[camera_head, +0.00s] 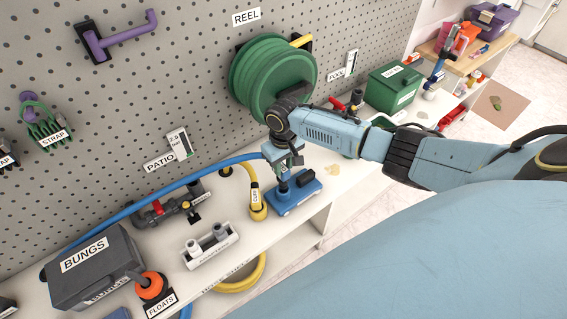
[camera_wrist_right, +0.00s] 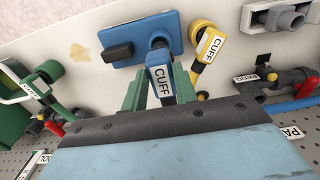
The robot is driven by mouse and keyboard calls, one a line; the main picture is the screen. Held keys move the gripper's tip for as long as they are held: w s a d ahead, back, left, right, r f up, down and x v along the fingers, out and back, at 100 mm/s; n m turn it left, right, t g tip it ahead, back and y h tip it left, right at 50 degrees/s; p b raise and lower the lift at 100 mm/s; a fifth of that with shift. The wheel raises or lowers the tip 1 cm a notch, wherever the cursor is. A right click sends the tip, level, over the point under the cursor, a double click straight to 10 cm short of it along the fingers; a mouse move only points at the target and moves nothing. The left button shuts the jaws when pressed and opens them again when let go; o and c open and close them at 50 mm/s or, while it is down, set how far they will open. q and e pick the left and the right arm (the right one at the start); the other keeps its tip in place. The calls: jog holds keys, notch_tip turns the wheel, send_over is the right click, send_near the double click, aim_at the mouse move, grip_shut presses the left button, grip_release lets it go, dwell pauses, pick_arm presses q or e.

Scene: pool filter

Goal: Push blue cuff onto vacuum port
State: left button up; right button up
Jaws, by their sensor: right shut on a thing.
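My right gripper (camera_head: 284,166) points down at the shelf and is shut on the blue cuff. The blue cuff (camera_wrist_right: 161,82), with a white CUFF label, sits between the green fingers of the right gripper (camera_wrist_right: 160,92) in the right wrist view. A blue hose (camera_head: 190,180) runs from the left to this gripper. The blue vacuum base (camera_head: 312,189) lies on the shelf just below, with a black block on it; it also shows in the right wrist view (camera_wrist_right: 175,27). The cuff's end is at the port; I cannot tell how far it is on. My left gripper is out of view.
A yellow cuff (camera_head: 256,202) with its hose stands close left of the base. A grey pipe fitting (camera_head: 165,211), a light double-port holder (camera_head: 210,246) and a BUNGS box (camera_head: 95,268) are further left. A green reel (camera_head: 268,75) hangs behind; a green box (camera_head: 394,88) stands right.

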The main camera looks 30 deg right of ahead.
jog(key=shift+f+b, duration=1.6)
jog(key=shift+f, duration=1.25)
jog(key=o, duration=1.2)
jog(key=shift+r, duration=0.1)
jog(key=shift+c, duration=0.2)
notch_tip(320, 180, up, 5)
jog(key=p, duration=0.5)
jog(key=shift+r+p, duration=0.1)
jog(key=shift+p, duration=0.3)
